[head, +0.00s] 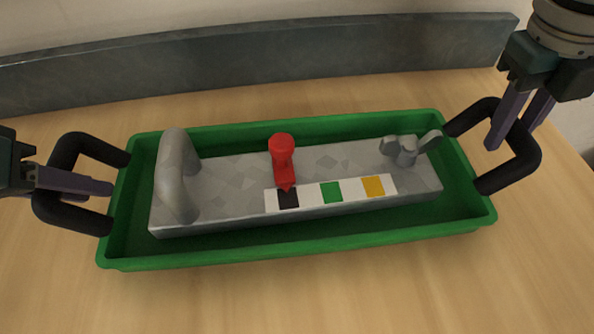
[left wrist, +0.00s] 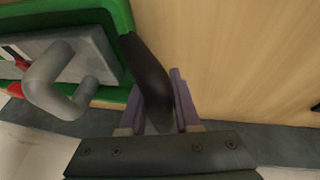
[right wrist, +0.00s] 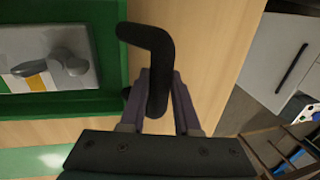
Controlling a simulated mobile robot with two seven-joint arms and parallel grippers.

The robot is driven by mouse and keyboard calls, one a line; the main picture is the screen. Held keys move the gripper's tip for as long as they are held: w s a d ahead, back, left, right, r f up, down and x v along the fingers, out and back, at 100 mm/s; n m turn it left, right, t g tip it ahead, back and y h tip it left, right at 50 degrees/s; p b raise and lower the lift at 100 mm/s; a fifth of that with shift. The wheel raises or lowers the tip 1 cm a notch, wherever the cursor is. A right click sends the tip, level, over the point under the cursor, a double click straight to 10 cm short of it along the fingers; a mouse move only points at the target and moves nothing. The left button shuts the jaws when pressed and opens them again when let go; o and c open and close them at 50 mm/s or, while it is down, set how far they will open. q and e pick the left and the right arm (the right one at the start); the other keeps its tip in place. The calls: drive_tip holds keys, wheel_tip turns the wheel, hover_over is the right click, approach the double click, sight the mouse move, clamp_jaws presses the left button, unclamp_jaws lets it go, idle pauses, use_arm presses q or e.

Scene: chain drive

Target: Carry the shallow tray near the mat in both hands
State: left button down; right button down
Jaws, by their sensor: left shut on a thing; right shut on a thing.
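A shallow green tray (head: 300,248) with a black loop handle at each short end is in the middle of the head view. A grey block (head: 235,180) lies in it, with a grey arch handle (head: 172,175), a red knob (head: 282,158), a small grey lever (head: 405,150) and a strip with black, green and yellow squares. My left gripper (head: 100,186) is shut on the left black handle (left wrist: 150,80). My right gripper (head: 500,140) is shut on the right black handle (right wrist: 155,70). Whether the tray touches the table cannot be told.
The wooden table (head: 400,290) is clear in front of the tray. A grey raised edge (head: 250,65) runs along the back. In the right wrist view, a white cabinet (right wrist: 275,60) and a wooden rack with blue items (right wrist: 285,150) stand beyond the table edge. No mat can be made out.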

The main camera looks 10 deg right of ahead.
sight(60, 165)
idle(0.4)
